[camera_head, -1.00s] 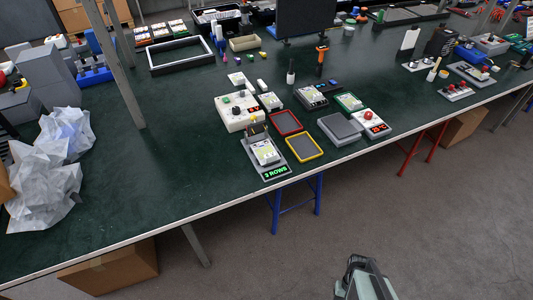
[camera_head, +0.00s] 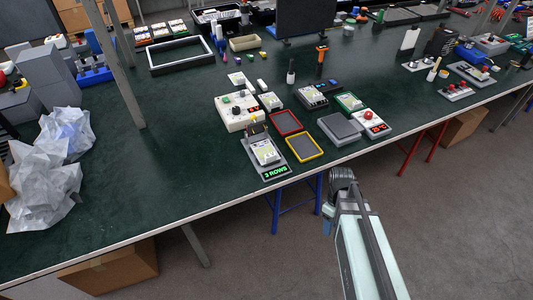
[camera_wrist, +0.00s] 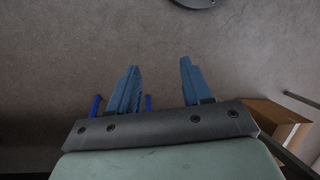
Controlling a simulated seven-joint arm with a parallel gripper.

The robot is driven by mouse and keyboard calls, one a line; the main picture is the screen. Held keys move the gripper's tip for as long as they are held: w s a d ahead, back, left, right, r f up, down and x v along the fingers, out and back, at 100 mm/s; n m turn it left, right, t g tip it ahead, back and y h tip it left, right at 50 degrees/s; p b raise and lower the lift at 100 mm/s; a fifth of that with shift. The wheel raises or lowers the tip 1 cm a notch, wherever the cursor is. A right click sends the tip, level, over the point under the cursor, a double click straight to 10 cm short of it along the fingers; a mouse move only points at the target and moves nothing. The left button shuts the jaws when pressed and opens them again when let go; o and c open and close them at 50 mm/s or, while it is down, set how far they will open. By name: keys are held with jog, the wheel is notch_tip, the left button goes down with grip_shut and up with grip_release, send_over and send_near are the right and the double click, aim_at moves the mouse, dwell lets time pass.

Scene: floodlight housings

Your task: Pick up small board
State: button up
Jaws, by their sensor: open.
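Several small flat boards lie near the front edge of the green table; I cannot tell which one the task means. One pale board (camera_head: 266,152) sits in a grey fixture labelled "3 ROWS" (camera_head: 276,172). A green-edged board (camera_head: 350,102) lies farther right, and another small board (camera_head: 270,101) lies behind the fixture. My gripper (camera_wrist: 160,66) shows two blue fingers apart with nothing between them, over the grey floor in the wrist view. In the head view my arm is off the table's front edge, clear of all boards; the fingers are barely visible there.
A red tray (camera_head: 286,123), a yellow-rimmed tray (camera_head: 304,148) and a grey block (camera_head: 340,129) stand close to the boards. A white box with knobs (camera_head: 237,111) is behind the fixture. The left middle of the table is clear. Crumpled sheets (camera_head: 50,165) lie far left.

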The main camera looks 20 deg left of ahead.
jog(key=w+a+r+n+t, duration=0.1)
jog(key=w+a+r+n, duration=0.25)
jog(key=a+r, duration=0.4)
jog(key=w+a+r+n+t, duration=0.1)
jog(key=w+a+r+n, duration=0.25)
jog(key=r, duration=0.75)
notch_tip(320, 180, up, 14)
jog(key=r+n+t+y, duration=0.1)
jog(key=n+t, duration=0.1)
jog(key=n, duration=0.6)
send_over(272, 154)
jog(key=f, duration=0.8)
jog(key=shift+w+a+f, duration=0.2)
jog(key=shift+f, duration=0.2)
jog(key=shift+s+d+f, duration=0.15)
jog(key=shift+f, duration=0.65)
jog(key=shift+d+f, duration=0.1)
jog(key=shift+f, duration=1.75)
grip_shut()
